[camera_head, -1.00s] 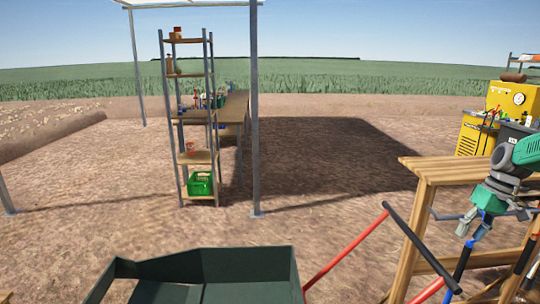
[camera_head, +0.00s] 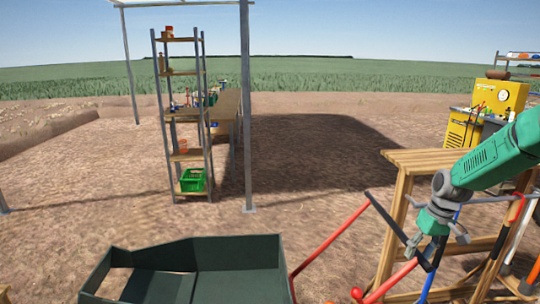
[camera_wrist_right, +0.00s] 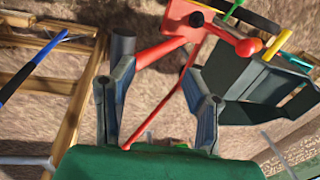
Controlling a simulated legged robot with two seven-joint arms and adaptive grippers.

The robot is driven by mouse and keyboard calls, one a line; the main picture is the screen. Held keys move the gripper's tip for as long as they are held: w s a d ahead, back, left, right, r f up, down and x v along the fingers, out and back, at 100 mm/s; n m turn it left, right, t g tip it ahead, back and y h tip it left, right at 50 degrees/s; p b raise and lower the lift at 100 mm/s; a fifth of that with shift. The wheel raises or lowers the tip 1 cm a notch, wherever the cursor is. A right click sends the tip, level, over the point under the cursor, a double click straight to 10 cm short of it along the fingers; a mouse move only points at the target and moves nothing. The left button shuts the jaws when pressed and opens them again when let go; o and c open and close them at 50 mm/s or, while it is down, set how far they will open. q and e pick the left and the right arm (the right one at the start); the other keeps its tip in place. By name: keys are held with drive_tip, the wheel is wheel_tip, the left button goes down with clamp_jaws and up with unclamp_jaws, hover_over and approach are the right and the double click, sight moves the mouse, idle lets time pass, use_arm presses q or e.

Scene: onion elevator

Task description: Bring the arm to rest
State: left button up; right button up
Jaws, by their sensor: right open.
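My right arm comes in from the right in the head view. Its green and grey right gripper (camera_head: 432,252) points down beside the wooden rack. In the wrist view the right gripper (camera_wrist_right: 165,90) has its two grey fingers spread wide, with nothing clasped between them. A red bar (camera_wrist_right: 177,105) shows beyond the gap, and the ground lies behind it. I cannot tell how far the fingers are from the bar. My left gripper is not in view.
A wooden rack (camera_head: 398,215) with long-handled tools stands close at the right. A dark green bin (camera_head: 235,252) is at the front, near a red-handled frame (camera_head: 328,240). A metal shelf (camera_head: 207,150) stands farther back. Open ground lies between.

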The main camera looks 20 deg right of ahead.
drive_tip(key=s+a+f+n, duration=0.1)
drive_tip(key=s+a+f, duration=0.2)
drive_tip(key=a+f, duration=0.3)
drive_tip(key=s+a+f+h, duration=0.1)
drive_tip(key=s+a+f, duration=0.2)
drive_tip(key=a, duration=0.4)
drive_tip(key=s+a+f+n, duration=0.1)
drive_tip(key=s+a+f, duration=0.35)
drive_tip(key=a, duration=0.25)
drive_tip(key=s+a+f, duration=0.1)
drive_tip(key=s+a, duration=0.4)
drive_tip(key=s, duration=0.4)
drive_tip(key=s+a+f, duration=0.1)
drive_tip(key=s+a, duration=0.4)
drive_tip(key=s, duration=0.4)
wheel_tip(320, 180, down, 9)
drive_tip(key=s+b, duration=0.1)
drive_tip(key=b, duration=0.8)
drive_tip(key=shift+s+n+h, duration=0.15)
drive_tip(key=shift+n+h, duration=0.15)
drive_tip(key=shift+h, duration=0.1)
drive_tip(key=shift+r, duration=0.1)
drive_tip(key=shift+d, duration=0.15)
